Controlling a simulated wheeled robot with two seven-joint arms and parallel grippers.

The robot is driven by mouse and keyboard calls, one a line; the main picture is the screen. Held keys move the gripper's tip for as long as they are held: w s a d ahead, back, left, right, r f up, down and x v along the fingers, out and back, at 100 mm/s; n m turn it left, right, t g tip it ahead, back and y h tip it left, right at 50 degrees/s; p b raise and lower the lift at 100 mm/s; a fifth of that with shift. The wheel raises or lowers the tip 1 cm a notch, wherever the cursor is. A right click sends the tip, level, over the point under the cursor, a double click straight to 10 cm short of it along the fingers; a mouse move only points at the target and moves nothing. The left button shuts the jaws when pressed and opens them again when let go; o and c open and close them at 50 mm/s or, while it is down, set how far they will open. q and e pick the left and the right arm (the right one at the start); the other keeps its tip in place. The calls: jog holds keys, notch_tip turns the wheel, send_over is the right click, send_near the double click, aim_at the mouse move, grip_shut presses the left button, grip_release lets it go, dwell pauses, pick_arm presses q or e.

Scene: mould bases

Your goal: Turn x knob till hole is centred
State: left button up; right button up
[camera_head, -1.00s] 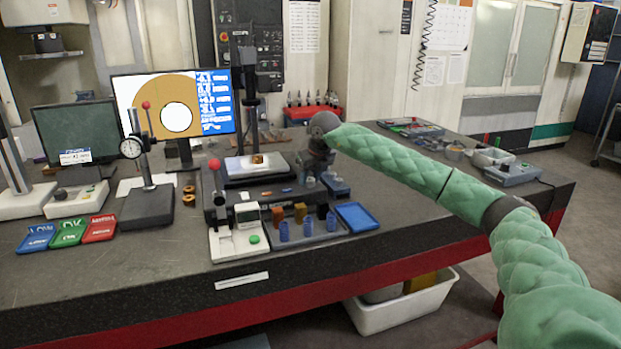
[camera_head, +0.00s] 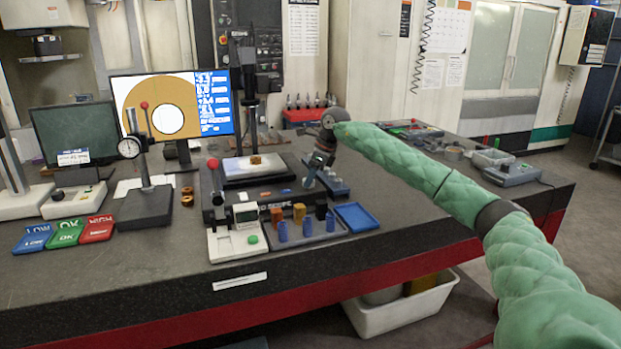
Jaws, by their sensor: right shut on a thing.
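The monitor (camera_head: 205,100) at the back left shows a tan disc (camera_head: 148,92) with a white hole (camera_head: 168,121). The hole sits a little right of and below the middle of the picture area. The measuring stage (camera_head: 262,178) stands in front, with a small brass-coloured part (camera_head: 256,160) on its bright plate. My right gripper (camera_head: 309,182) reaches down at the stage's right side, tilted, and is shut on the x knob there. The knob itself is mostly hidden by the fingers. My left gripper is not in view.
A dial gauge stand (camera_head: 146,205) is left of the stage, with LOW, OK and HIGH trays (camera_head: 64,233) beyond it. A blue tray (camera_head: 357,217) and small blue and brass parts lie in front of the gripper. The table's front left is clear.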

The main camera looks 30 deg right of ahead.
jog(key=n, duration=0.2)
jog(key=n+g+y, duration=0.1)
jog(key=n, duration=0.1)
jog(key=shift+w+d+r+n+g, duration=0.1)
jog(key=shift+w+n+g, duration=0.1)
jog(key=shift+n+g, duration=0.1)
jog(key=shift+w+n+g, duration=0.1)
jog(key=shift+n+g, duration=0.8)
jog(key=shift+n, duration=1.6)
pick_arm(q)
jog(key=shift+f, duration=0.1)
pick_arm(e)
jog(key=o, duration=1)
jog(key=b+v, duration=0.1)
jog(key=v, duration=0.5)
jog(key=shift+w+d, duration=0.1)
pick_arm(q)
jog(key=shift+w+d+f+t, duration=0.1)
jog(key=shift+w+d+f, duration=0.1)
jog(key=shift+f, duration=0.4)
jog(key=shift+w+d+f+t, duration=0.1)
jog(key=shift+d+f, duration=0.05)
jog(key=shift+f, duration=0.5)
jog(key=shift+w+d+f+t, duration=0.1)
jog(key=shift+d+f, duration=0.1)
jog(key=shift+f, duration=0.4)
pick_arm(e)
jog(key=shift+v, duration=0.8)
